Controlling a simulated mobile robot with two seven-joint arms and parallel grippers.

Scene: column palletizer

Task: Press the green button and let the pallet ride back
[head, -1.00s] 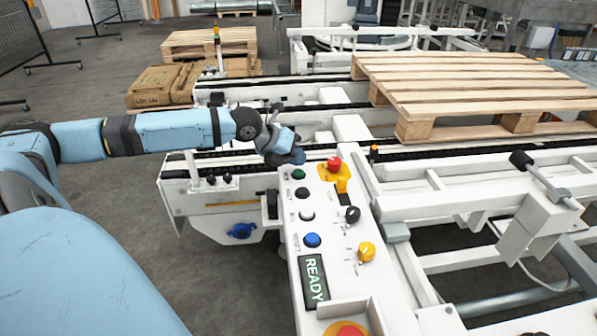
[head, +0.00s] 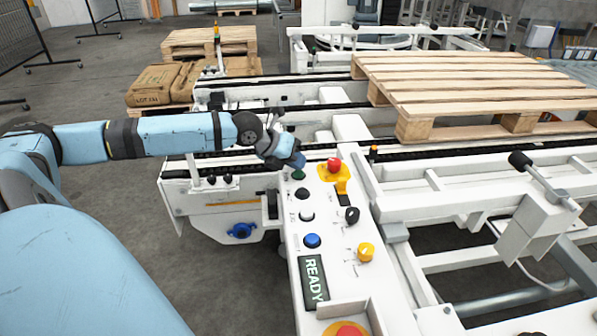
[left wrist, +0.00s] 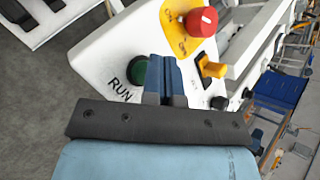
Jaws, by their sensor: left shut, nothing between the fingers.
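The green button (head: 298,176) sits at the far end of the white control panel, partly covered by my gripper in the head view. In the left wrist view the green button (left wrist: 139,70) is beside the word RUN. My left gripper (head: 299,161) is shut and empty, its blue fingertips just above or at the button; contact cannot be told. The shut fingers (left wrist: 164,75) overlap the button's right side in the left wrist view. The wooden pallet (head: 470,83) rests on the conveyor at the right. The panel display (head: 313,279) reads READY. My right gripper is not in view.
Black, white, blue (head: 312,240) and yellow (head: 365,252) controls line the panel. Sacks (head: 154,85) lie on a pallet behind. Open floor is at the left.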

